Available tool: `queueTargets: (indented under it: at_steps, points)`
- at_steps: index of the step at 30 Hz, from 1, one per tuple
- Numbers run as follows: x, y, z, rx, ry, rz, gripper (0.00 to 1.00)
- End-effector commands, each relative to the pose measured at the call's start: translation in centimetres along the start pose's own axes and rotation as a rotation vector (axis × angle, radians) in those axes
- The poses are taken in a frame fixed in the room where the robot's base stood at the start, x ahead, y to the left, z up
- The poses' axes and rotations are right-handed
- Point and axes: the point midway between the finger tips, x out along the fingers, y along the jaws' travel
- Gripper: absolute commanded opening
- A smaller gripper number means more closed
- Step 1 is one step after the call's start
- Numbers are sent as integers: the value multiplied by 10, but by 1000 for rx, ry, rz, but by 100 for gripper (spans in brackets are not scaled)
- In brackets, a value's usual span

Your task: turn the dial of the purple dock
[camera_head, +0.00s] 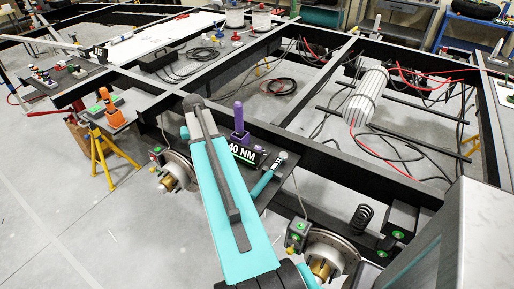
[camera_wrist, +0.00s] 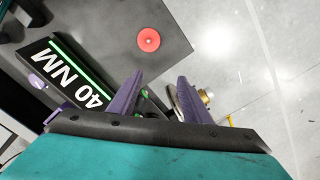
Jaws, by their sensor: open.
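A purple upright post (camera_head: 239,118) on a purple base stands on the dark board beside the "40 NM" sign in the head view, just right of my teal arm. I take it as the purple dock; its dial cannot be told apart. In the wrist view a round purple part (camera_wrist: 38,82) lies at the left by the sign. My gripper (camera_wrist: 160,77) is open, its two purple-grey fingers apart with nothing held between them. The purple part is left of the fingers, not between them. My gripper is not clearly seen in the head view.
The "40 NM" sign (camera_wrist: 72,73) with a green strip lies left of the fingers. A red disc (camera_wrist: 149,40) sits on the grey board. An orange dock (camera_head: 113,116) stands left, near a yellow stand (camera_head: 108,155).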

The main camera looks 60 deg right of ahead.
Motion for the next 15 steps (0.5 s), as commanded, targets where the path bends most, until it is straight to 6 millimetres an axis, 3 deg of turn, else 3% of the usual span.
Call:
queueTargets:
  at_steps: [1,6,15]
  points:
    - [-9,20,-11,39,2,0,44]
    - [-38,83,-31,160,2,0,44]
    - [-86,191,-45,353,-1,1,44]
